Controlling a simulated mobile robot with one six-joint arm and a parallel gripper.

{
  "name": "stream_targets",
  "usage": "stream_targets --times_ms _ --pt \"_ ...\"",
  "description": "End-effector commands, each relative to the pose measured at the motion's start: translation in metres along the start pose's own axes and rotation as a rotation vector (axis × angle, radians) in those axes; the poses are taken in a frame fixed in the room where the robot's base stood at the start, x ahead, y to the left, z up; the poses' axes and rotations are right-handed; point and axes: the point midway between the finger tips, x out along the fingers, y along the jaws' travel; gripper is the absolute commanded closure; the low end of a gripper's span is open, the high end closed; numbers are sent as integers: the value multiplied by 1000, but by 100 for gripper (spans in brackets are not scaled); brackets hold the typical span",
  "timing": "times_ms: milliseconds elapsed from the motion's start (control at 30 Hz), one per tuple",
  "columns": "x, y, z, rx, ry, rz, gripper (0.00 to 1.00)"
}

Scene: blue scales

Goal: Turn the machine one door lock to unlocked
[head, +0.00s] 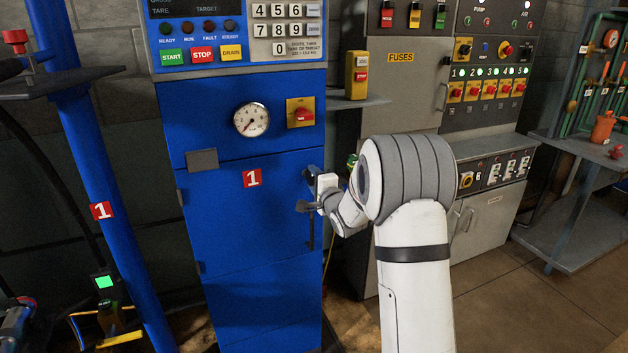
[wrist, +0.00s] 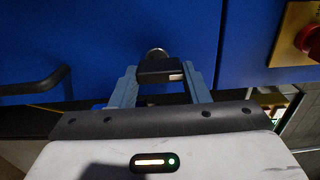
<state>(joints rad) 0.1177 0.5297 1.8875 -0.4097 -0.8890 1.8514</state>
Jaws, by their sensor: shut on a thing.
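The blue machine one (head: 215,120) stands in the head view, with a red "1" label on its door (head: 225,225). The door lock is a small black knob (wrist: 160,70) on a round metal base in the wrist view. My gripper (wrist: 162,84) has its two grey fingers on either side of the knob and is shut on it. In the head view my gripper (head: 318,190) is at the right edge of the door, and it mostly hides the lock. The fingers cover part of the knob, and I cannot read any lock marking.
A black door handle (wrist: 38,84) is left of the fingers in the wrist view. A red switch on a yellow plate (head: 301,112) and a gauge (head: 251,119) are above the door. A grey fuse cabinet (head: 405,95) stands to the right.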

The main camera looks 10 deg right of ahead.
Motion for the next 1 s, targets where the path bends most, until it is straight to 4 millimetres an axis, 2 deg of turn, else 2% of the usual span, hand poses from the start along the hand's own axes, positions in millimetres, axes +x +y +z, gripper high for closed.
stream_targets --times_ms 300,333,600,867,1000 --pt "0 0 0 4 1 -1 81" --pt "0 0 0 4 1 -1 57" --pt "0 0 0 2 1 0 36" --pt "-2 0 0 2 1 0 36" --pt "-18 0 -1 2 2 1 36"
